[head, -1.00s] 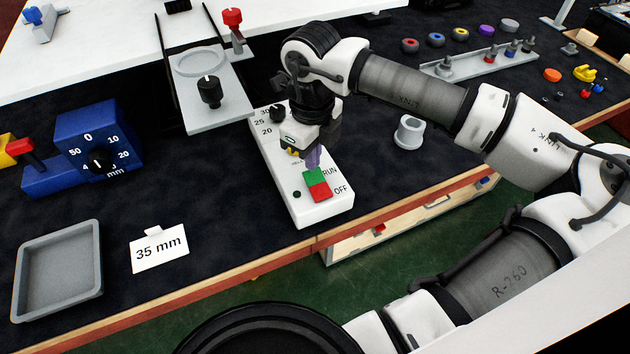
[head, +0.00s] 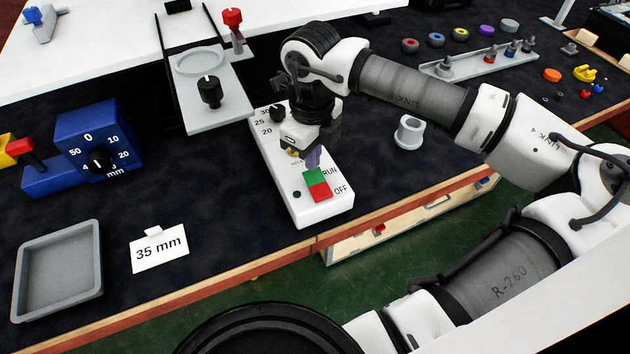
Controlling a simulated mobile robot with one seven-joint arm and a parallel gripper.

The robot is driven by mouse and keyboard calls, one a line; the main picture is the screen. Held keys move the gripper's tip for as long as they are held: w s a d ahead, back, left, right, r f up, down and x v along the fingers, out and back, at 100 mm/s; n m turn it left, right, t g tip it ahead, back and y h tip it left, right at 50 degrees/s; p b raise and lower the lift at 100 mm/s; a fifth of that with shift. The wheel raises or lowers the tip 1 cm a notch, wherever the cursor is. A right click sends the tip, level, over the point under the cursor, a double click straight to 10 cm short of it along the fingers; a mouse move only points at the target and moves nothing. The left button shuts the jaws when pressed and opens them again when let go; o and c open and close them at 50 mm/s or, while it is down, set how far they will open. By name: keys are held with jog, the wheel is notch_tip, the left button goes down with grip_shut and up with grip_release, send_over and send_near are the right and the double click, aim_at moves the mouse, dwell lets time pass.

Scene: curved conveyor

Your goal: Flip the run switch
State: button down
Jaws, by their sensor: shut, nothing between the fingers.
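The run switch (head: 317,184) is a rocker with a green half toward the RUN label and a red half toward the OFF label. It sits near the front end of a white control box (head: 318,213) on the dark table. My gripper (head: 312,162) points down just behind the green half, its purplish fingertips shut and empty. The tips are very close to the green half; I cannot tell whether they touch it. Which half is pressed in is not clear. My gripper and wrist hide the middle of the box.
A black knob (head: 277,112) with numbers stands at the back of the box. A blue dial block (head: 97,150), a grey tray (head: 57,272) and a "35 mm" card (head: 159,248) are to the left. The table's wooden front edge is close.

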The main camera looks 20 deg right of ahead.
aim_at(313, 174)
jog(key=shift+f+b, duration=1.35)
jog(key=shift+b, duration=0.05)
dwell(0.7)
jog(key=shift+r, duration=0.1)
jog(key=shift+r+p, duration=1.75)
jog(key=shift+r, duration=1.75)
